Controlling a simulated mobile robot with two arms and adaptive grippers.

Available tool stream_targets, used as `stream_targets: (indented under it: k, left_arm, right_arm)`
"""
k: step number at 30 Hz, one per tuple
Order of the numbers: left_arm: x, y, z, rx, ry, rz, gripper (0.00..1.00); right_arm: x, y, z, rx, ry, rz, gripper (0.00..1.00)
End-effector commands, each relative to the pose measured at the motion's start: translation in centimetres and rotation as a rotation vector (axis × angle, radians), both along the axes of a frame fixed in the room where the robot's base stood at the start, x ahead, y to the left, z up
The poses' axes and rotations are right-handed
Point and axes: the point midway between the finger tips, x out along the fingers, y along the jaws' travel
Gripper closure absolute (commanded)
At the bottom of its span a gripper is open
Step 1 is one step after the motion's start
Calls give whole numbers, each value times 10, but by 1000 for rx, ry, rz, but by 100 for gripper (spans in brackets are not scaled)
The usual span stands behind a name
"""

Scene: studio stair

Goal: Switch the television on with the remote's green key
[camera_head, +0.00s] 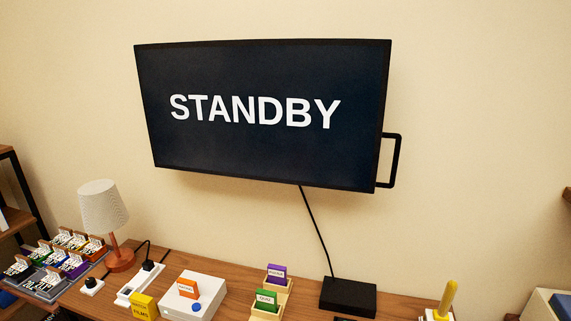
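The television (262,145) hangs on the wall, its dark screen showing the word STANDBY in white. A black handle-like bracket (397,160) sticks out at its right side. A cable runs down from it to a black box (348,296) on the wooden table. I cannot make out the remote or a green key; a dark item at the bottom edge beside the black box is mostly cut off. Neither of my grippers is in view.
The wooden table (232,270) carries a lamp (103,212), a power strip (140,283), a white box with a blue button (205,300), small labelled cards in a stand (276,290) and a yellow-handled item (447,299). A tray of coloured pieces (48,287) stands left. The wall space is clear.

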Motion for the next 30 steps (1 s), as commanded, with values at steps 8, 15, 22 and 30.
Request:
stream_targets:
  k: [8, 15, 22, 30]
  left_arm:
    - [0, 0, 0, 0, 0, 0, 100]
    - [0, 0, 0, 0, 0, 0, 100]
    - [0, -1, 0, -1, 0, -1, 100]
    - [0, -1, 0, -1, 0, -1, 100]
  right_arm:
    - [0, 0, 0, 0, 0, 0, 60]
    - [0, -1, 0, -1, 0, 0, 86]
    - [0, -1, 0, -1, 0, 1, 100]
    - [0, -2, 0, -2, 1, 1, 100]
